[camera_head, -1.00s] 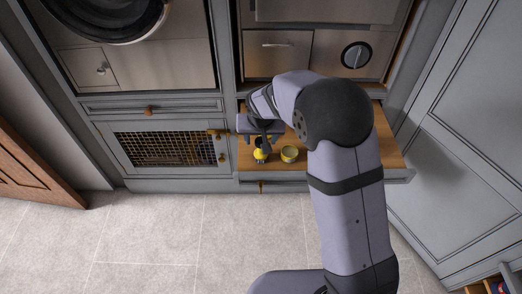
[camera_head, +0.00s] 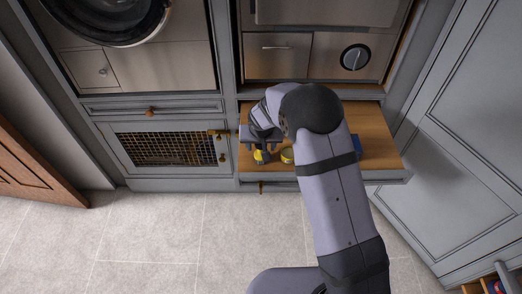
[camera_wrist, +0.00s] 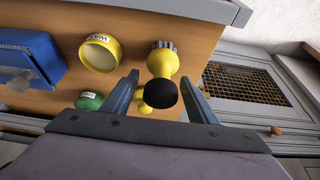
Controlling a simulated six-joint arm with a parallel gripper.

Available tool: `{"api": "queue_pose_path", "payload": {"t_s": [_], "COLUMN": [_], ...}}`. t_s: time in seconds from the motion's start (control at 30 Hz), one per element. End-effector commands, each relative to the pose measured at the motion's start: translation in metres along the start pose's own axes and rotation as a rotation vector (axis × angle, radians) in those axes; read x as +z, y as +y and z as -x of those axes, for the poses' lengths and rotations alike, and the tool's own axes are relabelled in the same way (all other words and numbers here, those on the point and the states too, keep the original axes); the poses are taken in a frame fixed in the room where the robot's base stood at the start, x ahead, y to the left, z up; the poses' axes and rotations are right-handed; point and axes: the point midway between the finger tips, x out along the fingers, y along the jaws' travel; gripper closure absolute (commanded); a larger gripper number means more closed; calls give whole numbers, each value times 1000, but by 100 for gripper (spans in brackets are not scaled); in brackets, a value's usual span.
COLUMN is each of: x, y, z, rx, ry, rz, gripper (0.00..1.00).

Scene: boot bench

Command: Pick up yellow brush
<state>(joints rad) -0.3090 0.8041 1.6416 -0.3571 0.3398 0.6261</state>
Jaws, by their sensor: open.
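The yellow brush (camera_wrist: 162,66) stands on the wooden drawer board, with a round black knob toward the wrist camera and grey bristles at its far end. In the head view the brush (camera_head: 259,157) is partly covered by my gripper (camera_head: 261,149). In the wrist view my gripper (camera_wrist: 160,82) is open, with one finger on each side of the brush. Gaps show between the fingers and the brush; I see no contact. A smaller yellow piece (camera_wrist: 145,109) shows behind the black knob, mostly hidden.
A yellow wax tin (camera_wrist: 100,53) stands close beside the brush. A green tin (camera_wrist: 89,101) and a blue item (camera_wrist: 24,60) lie farther left in the wrist view. The wooden drawer board (camera_head: 378,128) is bare at its right. A grille door (camera_head: 165,148) is left of it.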

Motion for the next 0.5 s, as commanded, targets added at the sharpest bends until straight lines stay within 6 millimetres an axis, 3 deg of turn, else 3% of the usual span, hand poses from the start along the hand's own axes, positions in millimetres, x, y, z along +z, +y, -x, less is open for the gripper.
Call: {"api": "queue_pose_path", "payload": {"t_s": [0.3, 0.5], "x": [0, 0], "y": [0, 0], "z": [-4, -3], "rx": [0, 0], "ry": [0, 0], "rz": [0, 0], "gripper": [47, 91]}}
